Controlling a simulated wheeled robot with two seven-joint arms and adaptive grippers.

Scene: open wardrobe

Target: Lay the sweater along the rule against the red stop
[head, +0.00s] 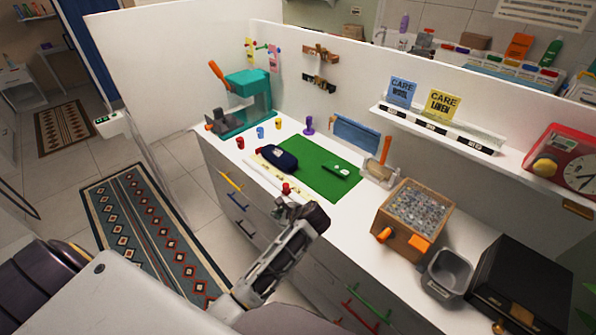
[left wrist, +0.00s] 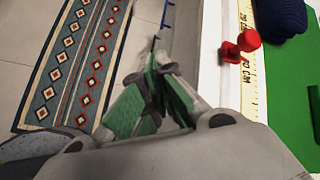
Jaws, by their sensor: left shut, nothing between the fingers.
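The navy sweater (head: 279,158) lies as a compact bundle on the green mat (head: 318,182), near its left edge. Part of it shows in the left wrist view (left wrist: 282,14). The pale yellow rule (head: 267,174) runs along the front of the counter beside the mat; its marked strip shows in the left wrist view (left wrist: 248,88). The red stop (head: 287,188) stands at the rule and shows as a red knob in the left wrist view (left wrist: 247,41). My left gripper (head: 308,213) is shut and empty, near the counter's front edge, apart from the sweater and stop. My right gripper is out of view.
A wooden box of grey granules (head: 413,211), a grey bin (head: 447,272) and a black case (head: 517,287) stand to the right. A teal machine (head: 243,100) and small coloured pegs stand at the left.

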